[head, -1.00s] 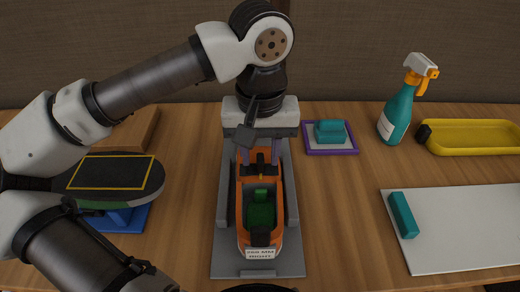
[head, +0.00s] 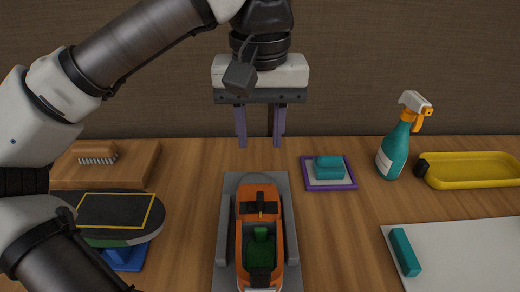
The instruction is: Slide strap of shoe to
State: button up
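An orange rental shoe (head: 276,232) with a green inside sits in a grey cradle (head: 228,190) at the bottom centre of the head view. A black strap (head: 261,208) crosses its upper part, and a black piece lies at its near end. The near end is cut off by the picture's lower edge. My gripper (head: 259,140) hangs above and behind the shoe, apart from it. Its two purple-grey fingers are spread wide with nothing between them.
A teal sponge (head: 328,168) on a purple-edged tray, a spray bottle (head: 398,140), a yellow tray (head: 470,172) and a teal block (head: 404,252) on a white mat stand right.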

aim_at(259, 280)
jog(key=k, duration=1)
